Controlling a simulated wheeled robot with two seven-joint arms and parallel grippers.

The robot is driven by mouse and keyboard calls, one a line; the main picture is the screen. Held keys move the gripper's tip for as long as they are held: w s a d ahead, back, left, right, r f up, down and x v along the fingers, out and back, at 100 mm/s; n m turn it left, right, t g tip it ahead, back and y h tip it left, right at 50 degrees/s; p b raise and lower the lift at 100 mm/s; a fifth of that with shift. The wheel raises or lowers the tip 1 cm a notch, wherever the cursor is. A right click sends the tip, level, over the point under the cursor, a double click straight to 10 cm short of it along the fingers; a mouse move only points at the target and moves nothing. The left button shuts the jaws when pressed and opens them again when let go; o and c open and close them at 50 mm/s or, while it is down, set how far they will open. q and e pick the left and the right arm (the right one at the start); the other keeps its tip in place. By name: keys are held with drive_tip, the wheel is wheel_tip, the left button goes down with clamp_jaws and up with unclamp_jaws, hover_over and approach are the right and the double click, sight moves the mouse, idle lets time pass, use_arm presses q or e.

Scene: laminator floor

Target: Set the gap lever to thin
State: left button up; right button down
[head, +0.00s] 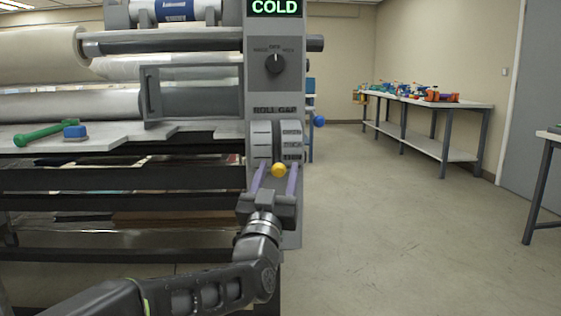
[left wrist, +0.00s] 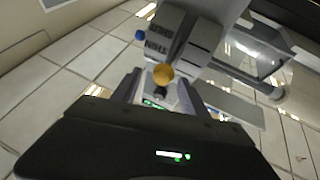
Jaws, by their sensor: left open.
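The gap lever shows as a yellow ball knob (head: 279,170) at the lower end of the ROLL GAP panel (head: 262,140) on the machine's grey column. Several small position labels stand above the knob, too small to read surely in the head view. In the left wrist view the knob (left wrist: 163,74) is close to a label that reads THIN (left wrist: 156,48). My left gripper (head: 278,165) is open, with its two purple-grey fingers on either side of the knob. I cannot tell whether either finger touches it. The lever's shaft is mostly hidden. My right gripper is out of view.
Above the panel are a dial (head: 275,64) and a display reading COLD (head: 275,8). A blue knob (head: 319,121) sticks out at the column's right. The floor at right is clear.

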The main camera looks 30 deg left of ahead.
use_arm(q)
drive_tip(key=shift+v, duration=1.6)
